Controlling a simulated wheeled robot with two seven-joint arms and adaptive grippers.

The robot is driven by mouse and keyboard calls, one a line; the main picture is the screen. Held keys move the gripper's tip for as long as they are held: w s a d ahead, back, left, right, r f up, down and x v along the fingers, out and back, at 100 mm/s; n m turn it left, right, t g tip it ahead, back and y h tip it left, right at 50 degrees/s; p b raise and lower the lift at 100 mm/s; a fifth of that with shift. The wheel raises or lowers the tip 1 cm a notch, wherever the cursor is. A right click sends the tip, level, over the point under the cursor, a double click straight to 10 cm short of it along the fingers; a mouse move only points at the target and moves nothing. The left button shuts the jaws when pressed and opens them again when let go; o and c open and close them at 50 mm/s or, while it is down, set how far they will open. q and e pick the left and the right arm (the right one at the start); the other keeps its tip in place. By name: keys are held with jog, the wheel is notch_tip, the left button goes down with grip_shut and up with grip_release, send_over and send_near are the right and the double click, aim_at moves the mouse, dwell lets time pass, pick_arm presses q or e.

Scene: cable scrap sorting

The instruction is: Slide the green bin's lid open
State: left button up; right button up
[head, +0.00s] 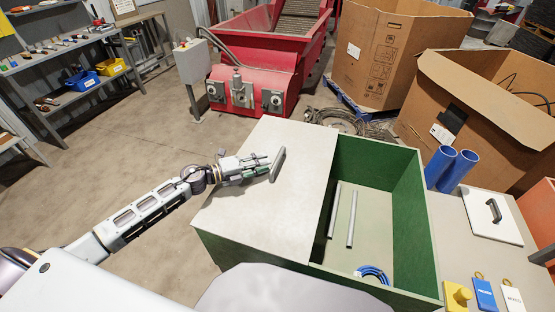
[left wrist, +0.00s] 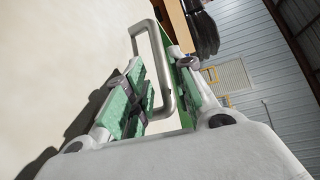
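The green bin (head: 411,228) stands in front of me. Its pale sliding lid (head: 262,215) covers the left part, and the right part is open. A grey bar handle (head: 279,161) stands on the lid; it also shows in the left wrist view (left wrist: 164,62). My left gripper (head: 268,166) is at the handle, reaching in from the left. In the left wrist view its green-padded fingers (left wrist: 165,92) are apart, with the handle between them; a gap shows beside the right finger. My right gripper is not in view.
Two grey rods (head: 351,219) and a blue cable coil (head: 372,273) lie inside the bin. At its right are blue tubes (head: 456,170), a white lid with a black handle (head: 491,216) and tags (head: 484,294). A red machine (head: 262,70) and cardboard boxes (head: 480,100) stand behind.

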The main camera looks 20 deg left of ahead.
aim_at(278, 157)
pick_arm(q)
jog(key=shift+x, duration=3.3)
grip_shut()
